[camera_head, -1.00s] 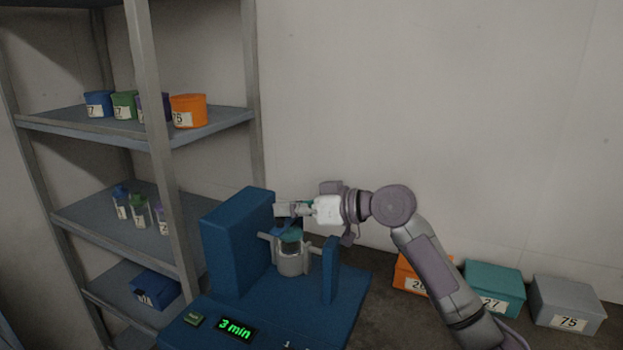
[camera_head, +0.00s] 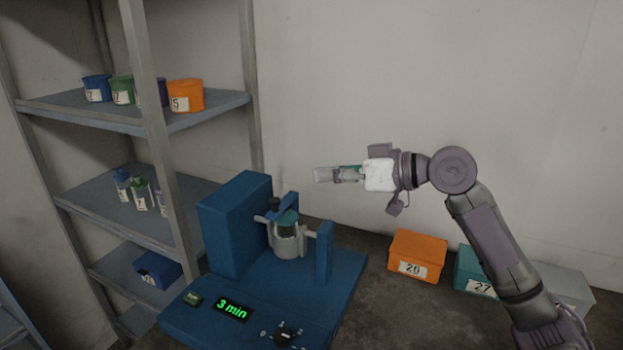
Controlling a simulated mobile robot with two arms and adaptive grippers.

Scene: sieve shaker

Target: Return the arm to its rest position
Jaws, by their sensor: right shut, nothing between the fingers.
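My right arm (camera_head: 487,230) comes in from the lower right and bends at a round joint. Its gripper (camera_head: 322,174) points left, in the air above and to the right of the blue sieve shaker (camera_head: 232,228). The gripper is shut and empty, clear of the machine. The shaker holds a grey cup with a green top (camera_head: 288,238) between its supports. Its display (camera_head: 233,309) reads "3 min" in green, with a black knob (camera_head: 288,334) to the right of it. My left gripper is not in view.
A grey metal shelf (camera_head: 95,120) on the left holds several coloured tubs, some bottles and a blue box (camera_head: 158,269). On the floor at right are an orange box (camera_head: 417,254), a teal box (camera_head: 471,268) and a grey box (camera_head: 567,287). The wall behind is bare.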

